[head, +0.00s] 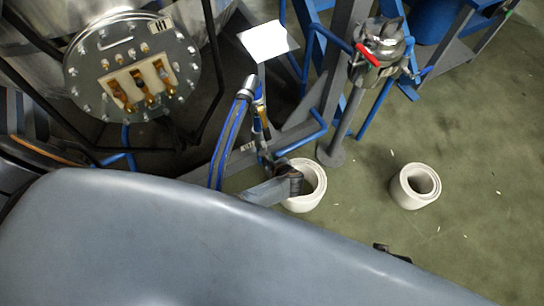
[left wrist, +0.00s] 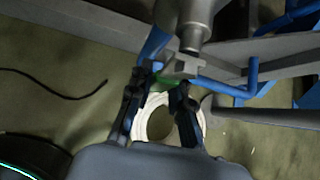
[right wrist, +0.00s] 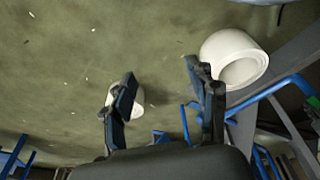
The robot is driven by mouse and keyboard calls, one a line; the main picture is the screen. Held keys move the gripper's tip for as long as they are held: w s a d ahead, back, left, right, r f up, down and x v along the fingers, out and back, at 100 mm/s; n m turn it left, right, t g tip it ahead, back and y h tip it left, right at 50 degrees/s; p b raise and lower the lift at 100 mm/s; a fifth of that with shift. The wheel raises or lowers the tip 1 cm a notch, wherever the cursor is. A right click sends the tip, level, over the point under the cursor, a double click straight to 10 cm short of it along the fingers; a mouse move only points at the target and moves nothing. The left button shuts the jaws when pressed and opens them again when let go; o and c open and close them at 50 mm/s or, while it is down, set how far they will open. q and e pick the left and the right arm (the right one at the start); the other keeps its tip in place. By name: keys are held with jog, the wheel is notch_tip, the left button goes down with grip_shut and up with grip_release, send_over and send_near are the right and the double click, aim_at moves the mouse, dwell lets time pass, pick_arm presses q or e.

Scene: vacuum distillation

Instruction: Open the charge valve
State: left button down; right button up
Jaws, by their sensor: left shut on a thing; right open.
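A steel pipe with a narrow outlet fitting (left wrist: 186,67) comes down from the top of the left wrist view. My left gripper (left wrist: 163,80) has its two fingers at this fitting, with a small green part partly visible between them. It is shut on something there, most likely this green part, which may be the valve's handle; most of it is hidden. In the head view my left gripper (head: 286,178) is in front of a white pot (head: 313,190). My right gripper (right wrist: 160,90) is open and empty. A red-handled valve (head: 367,55) sits on a steel vessel at the upper right.
A second white pot (head: 415,187) stands on the green floor to the right. Blue hoses (head: 229,138) and frame bars surround the pipe. A round steel flange labelled H1 (head: 132,70) is at the upper left.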

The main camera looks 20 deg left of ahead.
pick_arm(q)
jog(key=shift+s, duration=0.15)
pick_arm(e)
jog(key=shift+s+f, duration=0.1)
jog(key=shift+f, duration=0.35)
pick_arm(q)
jog(key=c, duration=1.2)
grip_release()
jog(key=v, duration=1.2)
jog(key=shift+d+f, duration=0.1)
